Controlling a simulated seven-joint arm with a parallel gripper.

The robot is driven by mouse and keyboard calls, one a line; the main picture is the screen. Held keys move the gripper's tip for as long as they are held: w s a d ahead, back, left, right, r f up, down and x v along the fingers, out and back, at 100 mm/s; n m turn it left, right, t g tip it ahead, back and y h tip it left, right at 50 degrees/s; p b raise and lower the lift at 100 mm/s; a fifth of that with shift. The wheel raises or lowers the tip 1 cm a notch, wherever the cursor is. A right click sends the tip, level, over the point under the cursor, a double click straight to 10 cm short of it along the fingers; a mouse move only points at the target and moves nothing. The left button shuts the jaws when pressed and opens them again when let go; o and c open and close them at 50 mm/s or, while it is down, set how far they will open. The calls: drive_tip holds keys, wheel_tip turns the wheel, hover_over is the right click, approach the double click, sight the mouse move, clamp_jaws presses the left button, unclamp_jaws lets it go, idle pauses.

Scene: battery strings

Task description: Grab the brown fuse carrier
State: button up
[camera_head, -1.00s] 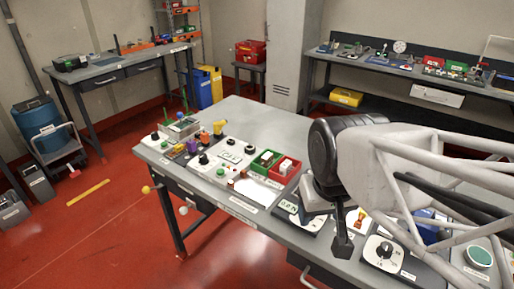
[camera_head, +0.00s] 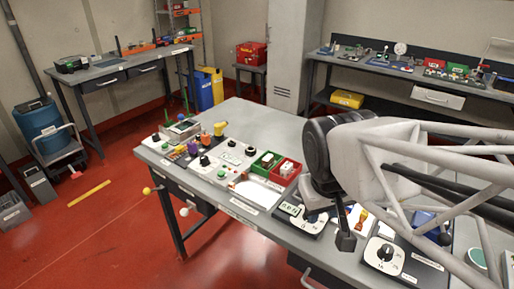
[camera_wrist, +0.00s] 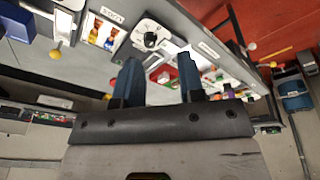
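Two small orange-brown and yellow pieces (camera_head: 361,219) stand on a white plate on the bench, just right of my gripper (camera_head: 345,238) in the head view. In the wrist view similar amber-brown pieces (camera_wrist: 95,32) show at upper left. One of them may be the brown fuse carrier; I cannot tell which. My gripper (camera_wrist: 159,75) is open and empty, its two blue-grey fingers apart above the bench. The pieces lie outside the finger gap. My arm hides part of the bench's right side.
A dial panel (camera_head: 386,255) and a blue item (camera_head: 425,222) lie to the right of the pieces. Red (camera_head: 286,172) and green (camera_head: 266,163) bins and a dial box (camera_head: 300,217) sit to the left. The bench's back left (camera_head: 245,118) is clear.

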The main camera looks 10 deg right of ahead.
drive_tip(key=w+d+f+n+h, duration=0.1)
drive_tip(key=w+d+n+h, duration=0.15)
drive_tip(key=w, duration=0.25)
drive_tip(key=w+d+f+n+h, duration=0.1)
drive_tip(key=w+f+n+h, duration=0.1)
drive_tip(key=w+n, duration=0.25)
drive_tip(key=n+t+h, duration=0.4)
drive_tip(key=n+t, duration=0.3)
drive_tip(key=n, duration=1.2)
approach(268, 162)
drive_tip(key=w, duration=0.1)
drive_tip(key=w+d, duration=0.1)
drive_tip(key=w, duration=0.1)
drive_tip(key=shift+w+d+f, duration=0.15)
drive_tip(key=shift+f, duration=0.05)
drive_tip(key=shift+d, duration=0.1)
drive_tip(key=shift+x, duration=1.25)
drive_tip(key=shift+w, duration=0.1)
